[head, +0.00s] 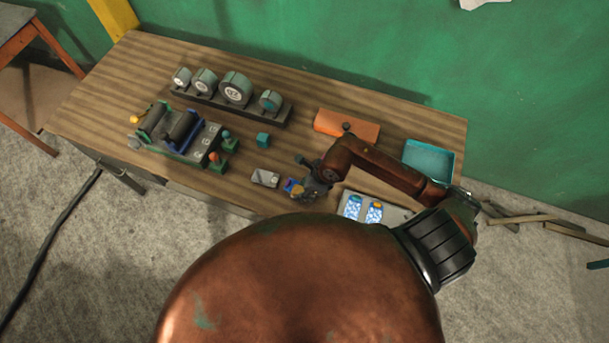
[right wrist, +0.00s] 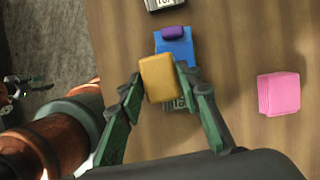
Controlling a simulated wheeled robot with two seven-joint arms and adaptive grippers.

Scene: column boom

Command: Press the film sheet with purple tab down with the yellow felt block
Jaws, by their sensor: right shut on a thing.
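The blue film sheet (right wrist: 181,47) with the purple tab (right wrist: 173,32) lies over a small grey device in the right wrist view. The device's lettered end (right wrist: 178,104) shows below the sheet. My right gripper (right wrist: 160,84) is shut on the yellow felt block (right wrist: 159,76). The block covers part of the sheet from this angle; I cannot tell whether it touches it. In the head view, my right gripper (head: 308,188) is at the table's front edge, with the sheet (head: 289,185) small beside it.
A similar grey device (head: 265,178) lies left of the gripper. A pink block (right wrist: 279,93) sits to the right in the wrist view. A tray (head: 405,214) holds patterned sheets. A teal bin (head: 428,160), an orange box (head: 347,125) and a gauge rack (head: 220,102) stand farther back.

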